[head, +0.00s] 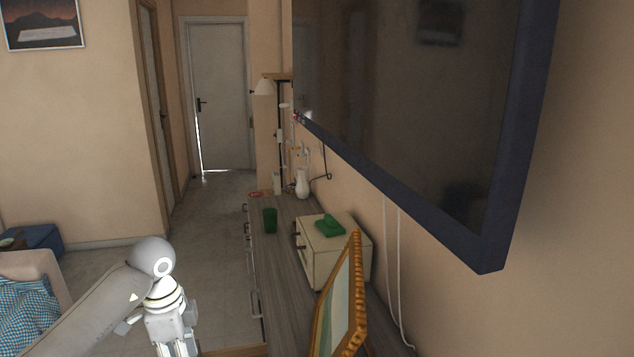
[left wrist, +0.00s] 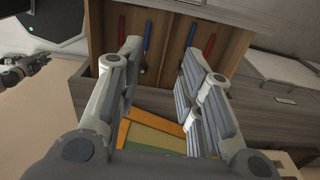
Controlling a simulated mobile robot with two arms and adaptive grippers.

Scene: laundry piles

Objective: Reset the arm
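My left arm comes in from the left in the head view, with its gripper (head: 172,335) low beside the front of the long grey-wood cabinet; its fingertips are cut off by the bottom edge. In the left wrist view, the left gripper (left wrist: 160,72) has its two fingers spread wide apart, with nothing held between them. Behind the fingers is an open wooden compartment (left wrist: 168,60) with several red- and blue-handled tools. Another gripper (left wrist: 25,70), apparently my right one, shows at the left edge of that view, too small to read. The right arm is not in the head view.
On the cabinet top (head: 275,275) stand a green cup (head: 270,220), a cream box (head: 325,258) with a green item (head: 329,225), a white vase (head: 302,183) and a gold picture frame (head: 341,300). A large screen (head: 410,110) hangs above. Floor (head: 205,215) is clear towards the door.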

